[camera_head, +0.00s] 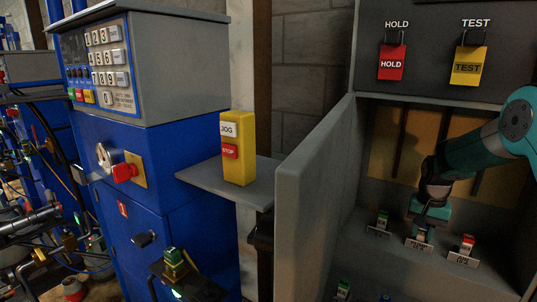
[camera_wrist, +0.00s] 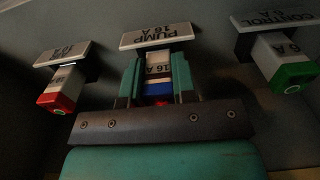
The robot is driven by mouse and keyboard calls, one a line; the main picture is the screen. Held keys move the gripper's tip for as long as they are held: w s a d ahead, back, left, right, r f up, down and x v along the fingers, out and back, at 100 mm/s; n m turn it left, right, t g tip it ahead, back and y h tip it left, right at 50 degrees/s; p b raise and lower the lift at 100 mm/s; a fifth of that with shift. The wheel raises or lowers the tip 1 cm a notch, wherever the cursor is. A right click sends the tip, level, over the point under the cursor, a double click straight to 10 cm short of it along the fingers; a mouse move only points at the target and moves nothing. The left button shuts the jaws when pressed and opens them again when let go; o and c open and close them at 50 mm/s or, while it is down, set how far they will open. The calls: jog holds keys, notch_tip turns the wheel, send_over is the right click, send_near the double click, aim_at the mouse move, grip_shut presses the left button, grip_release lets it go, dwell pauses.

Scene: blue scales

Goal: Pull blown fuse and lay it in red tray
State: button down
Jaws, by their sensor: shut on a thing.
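In the wrist view, a fuse (camera_wrist: 158,72) marked 16 A, with a blue band and a little red at its near end, sits at the PUMP 16 A label (camera_wrist: 157,36). My gripper (camera_wrist: 157,82) has one teal finger on each side of it and is shut on it. In the head view my gripper (camera_head: 424,226) is low in the open grey cabinet, at the middle fuse position, and mostly hides that fuse. Whether the fuse is still fully seated cannot be told. No red tray can be made out.
A red-ended fuse (camera_wrist: 62,92) and a green-ended CONTROL 6 A fuse (camera_wrist: 286,65) flank my gripper closely. The cabinet's open door (camera_head: 310,200) stands left. HOLD (camera_head: 391,63) and TEST (camera_head: 468,67) tags hang above. A yellow JOG/STOP box (camera_head: 240,160) stands on a shelf.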

jog(key=shift+r+p, duration=2.1)
jog(key=shift+r, duration=0.8)
